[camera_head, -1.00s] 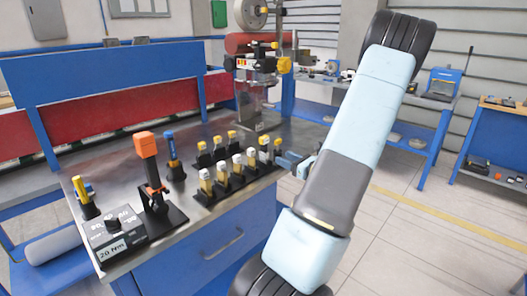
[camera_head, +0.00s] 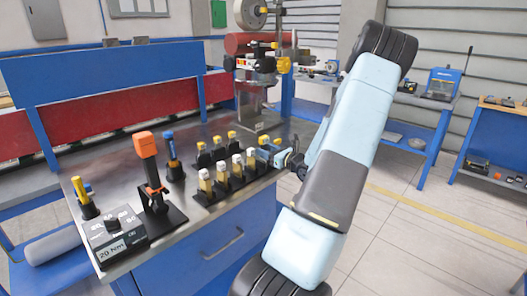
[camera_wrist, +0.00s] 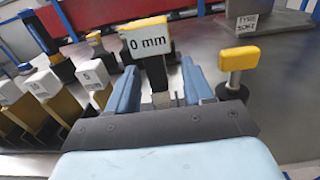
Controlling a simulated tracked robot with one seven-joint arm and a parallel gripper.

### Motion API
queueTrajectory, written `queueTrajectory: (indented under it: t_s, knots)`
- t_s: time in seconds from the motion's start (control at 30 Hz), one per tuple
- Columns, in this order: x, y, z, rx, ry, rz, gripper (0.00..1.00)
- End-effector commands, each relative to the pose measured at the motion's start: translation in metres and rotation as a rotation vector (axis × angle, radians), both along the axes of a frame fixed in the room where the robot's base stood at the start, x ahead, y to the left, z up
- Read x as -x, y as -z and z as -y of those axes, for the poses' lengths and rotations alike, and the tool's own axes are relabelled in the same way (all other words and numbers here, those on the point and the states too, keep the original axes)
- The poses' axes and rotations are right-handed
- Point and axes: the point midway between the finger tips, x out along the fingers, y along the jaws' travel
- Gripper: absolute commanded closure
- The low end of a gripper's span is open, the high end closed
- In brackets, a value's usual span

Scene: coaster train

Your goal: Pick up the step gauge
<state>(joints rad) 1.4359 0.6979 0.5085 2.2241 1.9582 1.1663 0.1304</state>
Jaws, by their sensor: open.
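Other labelled gauges (camera_wrist: 42,84) stand to the left. An orange-headed tool (camera_head: 146,146) and a "20 Nm" box (camera_head: 116,238) are at the bench's left. A machine (camera_head: 250,70) stands behind the row.

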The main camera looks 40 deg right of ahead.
Motion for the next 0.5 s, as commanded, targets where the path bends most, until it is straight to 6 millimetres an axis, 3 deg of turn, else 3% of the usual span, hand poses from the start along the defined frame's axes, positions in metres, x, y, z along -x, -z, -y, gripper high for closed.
queueTrajectory:
  t_s: [0.2, 0.5]
  knots:
    - [-0.029, -0.001, -0.005, 0.001, 0.0, 0.001, 0.49]
    - [-0.034, -0.002, -0.005, 0.001, 0.0, 0.0, 0.51]
